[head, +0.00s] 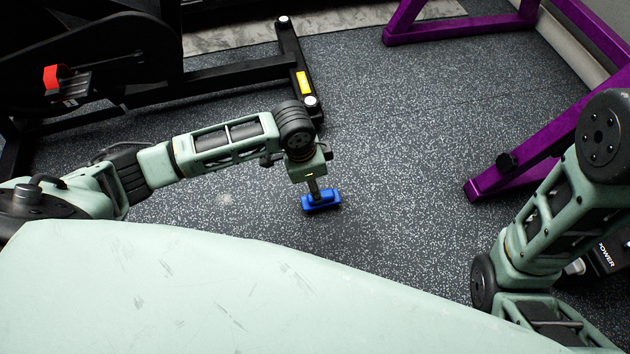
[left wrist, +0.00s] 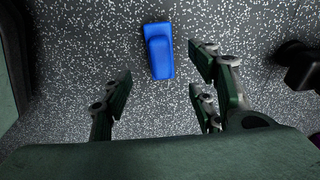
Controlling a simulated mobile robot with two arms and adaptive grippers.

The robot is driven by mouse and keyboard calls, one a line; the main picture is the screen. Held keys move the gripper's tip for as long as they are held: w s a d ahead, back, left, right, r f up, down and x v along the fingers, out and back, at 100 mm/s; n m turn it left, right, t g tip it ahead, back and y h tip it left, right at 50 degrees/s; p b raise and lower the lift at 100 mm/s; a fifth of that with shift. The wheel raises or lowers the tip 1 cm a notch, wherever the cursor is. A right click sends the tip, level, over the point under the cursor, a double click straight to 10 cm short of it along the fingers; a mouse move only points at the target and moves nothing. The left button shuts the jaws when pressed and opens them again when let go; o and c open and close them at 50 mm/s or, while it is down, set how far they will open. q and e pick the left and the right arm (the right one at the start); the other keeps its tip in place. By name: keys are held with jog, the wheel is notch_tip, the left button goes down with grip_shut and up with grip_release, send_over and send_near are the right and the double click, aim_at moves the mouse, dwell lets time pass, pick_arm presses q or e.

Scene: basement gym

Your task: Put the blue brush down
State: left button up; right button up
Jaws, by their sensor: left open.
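The blue brush (head: 321,201) shows just below my left gripper (head: 314,186) in the head view. In the left wrist view the brush (left wrist: 158,52) is a blue block with a raised, narrower handle part, seen against the speckled floor. My left gripper (left wrist: 160,85) is open, its fingers spread to either side and apart from the brush. The brush appears to lie on the floor, just beyond the fingertips. My right arm shows at the right of the head view, but its gripper is out of view.
The dark speckled floor (head: 400,130) is clear around the brush. A black exercise machine frame (head: 235,78) stands at the upper left. A purple rack frame (head: 520,165) stands at the right. A dark item marked POWER (head: 606,258) is partly hidden by my right arm.

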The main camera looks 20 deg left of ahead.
pick_arm(q)
jog(key=shift+r, duration=0.4)
